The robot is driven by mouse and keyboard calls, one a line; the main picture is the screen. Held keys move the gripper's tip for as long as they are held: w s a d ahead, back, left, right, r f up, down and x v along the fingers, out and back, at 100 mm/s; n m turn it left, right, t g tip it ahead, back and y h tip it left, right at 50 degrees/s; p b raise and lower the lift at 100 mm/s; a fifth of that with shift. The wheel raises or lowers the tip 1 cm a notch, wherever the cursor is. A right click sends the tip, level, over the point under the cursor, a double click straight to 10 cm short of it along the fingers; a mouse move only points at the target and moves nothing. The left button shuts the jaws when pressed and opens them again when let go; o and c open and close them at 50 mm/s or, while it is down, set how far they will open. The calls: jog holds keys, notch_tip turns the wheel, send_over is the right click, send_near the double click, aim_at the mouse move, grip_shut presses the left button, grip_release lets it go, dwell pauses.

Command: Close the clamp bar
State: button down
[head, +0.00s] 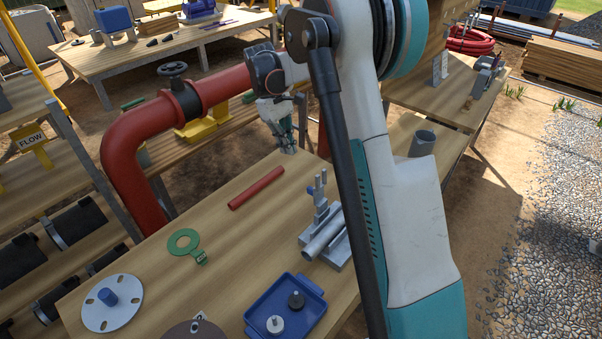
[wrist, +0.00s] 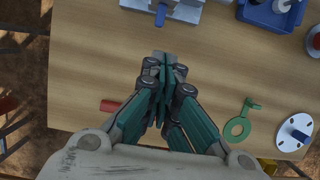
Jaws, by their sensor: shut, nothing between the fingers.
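A grey metal clamp (head: 340,258) stands on the wooden table, with a short grey pipe (head: 322,236) lying in it. Its bar (head: 320,190) stands up above the pipe, with a small blue part (head: 309,191) at its left. In the wrist view the clamp's base (wrist: 190,12) shows at the top edge, cut off by the frame, with a blue pin (wrist: 161,14). My gripper (head: 289,148) is shut and empty, above the far end of the table. It is apart from the clamp; its fingertips (wrist: 164,60) point toward the clamp's side in the wrist view.
A red tube (head: 256,188) and a green ring tag (head: 184,241) lie on the table. A blue tray (head: 255,311) with small parts and a white flange disc (head: 100,318) are nearer. A red pipe (head: 130,140) with a valve rises at left. Bare wood lies between gripper and clamp.

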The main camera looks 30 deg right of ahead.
aim_at(315, 189)
jog(key=s+d+f+b, duration=0.2)
jog(key=s+f, duration=0.5)
jog(key=f, duration=0.2)
jog(key=shift+d, duration=0.25)
dwell(0.4)
jog(key=shift+s+d+r+t, duration=0.1)
jog(key=shift+s+t, duration=0.15)
jog(key=shift+t, duration=0.35)
jog(key=shift+s+d+r+t+y, duration=0.1)
jog(key=shift+s+r+t+y, duration=0.1)
jog(key=shift+t+y, duration=0.25)
jog(key=shift+s+t, duration=0.1)
jog(key=shift+t, duration=0.25)
